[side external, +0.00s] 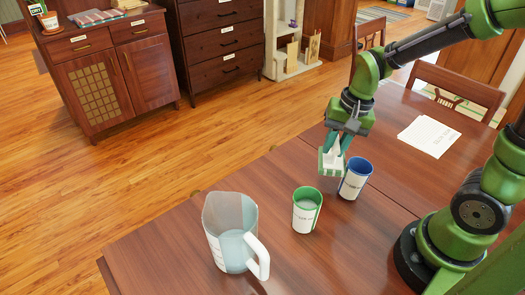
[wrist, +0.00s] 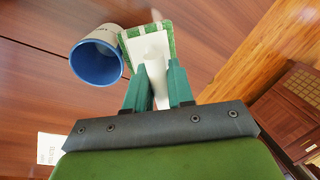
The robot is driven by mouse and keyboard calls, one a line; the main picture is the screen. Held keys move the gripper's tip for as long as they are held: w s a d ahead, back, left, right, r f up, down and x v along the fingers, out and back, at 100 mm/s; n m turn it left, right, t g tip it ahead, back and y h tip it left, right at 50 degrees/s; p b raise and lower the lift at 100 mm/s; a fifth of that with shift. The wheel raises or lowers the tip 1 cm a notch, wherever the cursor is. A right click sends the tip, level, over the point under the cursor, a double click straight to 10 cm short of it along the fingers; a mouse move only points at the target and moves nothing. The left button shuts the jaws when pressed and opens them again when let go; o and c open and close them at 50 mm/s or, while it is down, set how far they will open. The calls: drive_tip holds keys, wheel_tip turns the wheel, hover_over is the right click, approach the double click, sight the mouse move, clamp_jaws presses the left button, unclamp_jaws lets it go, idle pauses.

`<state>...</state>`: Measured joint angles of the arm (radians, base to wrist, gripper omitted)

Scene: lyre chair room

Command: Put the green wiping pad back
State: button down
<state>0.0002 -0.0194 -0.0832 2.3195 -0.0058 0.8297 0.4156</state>
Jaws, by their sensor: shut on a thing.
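The wiping pad (side external: 328,167) is a small block with green and white on it and a white grip on top. My gripper (side external: 338,148) is shut on that white grip and holds the pad beside the blue-lined cup (side external: 355,178). In the wrist view the pad (wrist: 135,33) sits beyond my fingertips (wrist: 156,68), next to the blue cup (wrist: 96,60). I cannot tell whether the pad touches the table or hangs just above it. No place marked for the pad is clear in view.
A green-lined white cup (side external: 307,210) and a clear jug (side external: 231,232) with a white handle stand on the wooden table (side external: 160,255). Papers (side external: 429,135) lie at the far right, with chairs behind. The table left of the jug is clear.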

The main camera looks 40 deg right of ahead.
drive_tip(key=shift+w+f, duration=0.1)
drive_tip(key=w+d+r+m+h, duration=0.1)
drive_tip(key=w+d+m, duration=0.1)
drive_tip(key=w+m, duration=0.25)
drive_tip(key=w+d+r+m, duration=0.1)
drive_tip(key=w+d+m, duration=0.2)
drive_tip(key=w, duration=0.2)
drive_tip(key=shift+m+t, duration=0.25)
drive_tip(key=shift+t, duration=0.05)
drive_tip(key=f, duration=0.9)
drive_tip(key=shift+s+a+f, duration=0.15)
drive_tip(key=shift+a+f, duration=0.15)
drive_tip(key=shift+f, duration=0.2)
drive_tip(key=c, duration=1)
unclamp_jaws()
